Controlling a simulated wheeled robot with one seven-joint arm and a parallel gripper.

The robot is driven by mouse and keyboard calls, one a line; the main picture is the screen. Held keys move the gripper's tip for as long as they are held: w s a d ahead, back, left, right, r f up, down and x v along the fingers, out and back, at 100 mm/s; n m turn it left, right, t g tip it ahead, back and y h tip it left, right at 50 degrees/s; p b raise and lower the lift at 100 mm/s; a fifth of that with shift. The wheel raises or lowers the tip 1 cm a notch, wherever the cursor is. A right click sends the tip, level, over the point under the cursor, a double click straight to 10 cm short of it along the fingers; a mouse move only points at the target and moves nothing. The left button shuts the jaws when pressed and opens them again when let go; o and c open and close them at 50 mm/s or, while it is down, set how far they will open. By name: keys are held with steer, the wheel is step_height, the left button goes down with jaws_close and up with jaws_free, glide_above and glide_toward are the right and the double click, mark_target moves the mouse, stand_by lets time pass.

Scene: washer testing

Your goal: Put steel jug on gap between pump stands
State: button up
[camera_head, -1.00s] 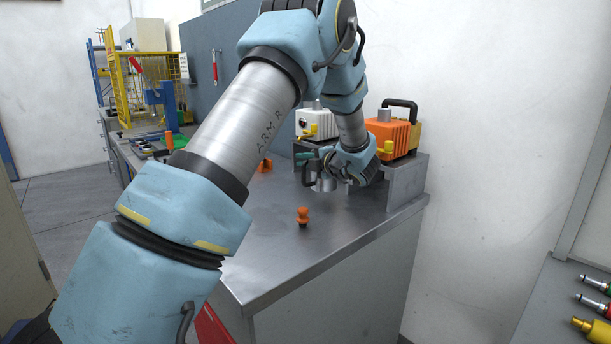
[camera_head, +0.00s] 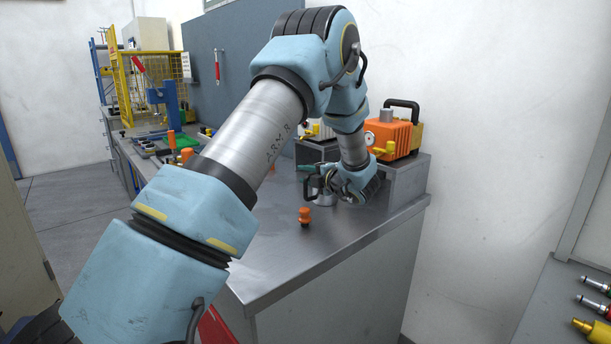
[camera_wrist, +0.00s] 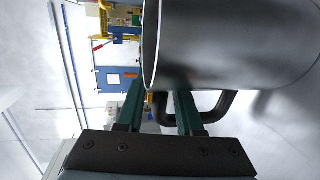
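The steel jug (camera_head: 323,198) is low at the bench top between the two pump stands, partly hidden by my wrist. I cannot tell whether its base touches the bench. In the wrist view the jug (camera_wrist: 235,45) fills the upper right, its dark handle passing between my green fingers. My gripper (camera_wrist: 160,100) is shut on the handle; its green fingers also show in the head view (camera_head: 310,168). The right grey pump stand (camera_head: 405,182) carries an orange pump (camera_head: 393,134). The left stand (camera_head: 312,152) is behind my arm, with a white pump mostly hidden.
A small orange knob-like part (camera_head: 304,216) stands on the steel bench (camera_head: 300,255) in front of the jug. The front of the bench is otherwise clear. A white wall (camera_head: 500,120) rises behind the right stand. Fixtures and a yellow cage (camera_head: 135,85) stand far left.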

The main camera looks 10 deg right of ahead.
steer(key=shift+o, duration=0.6)
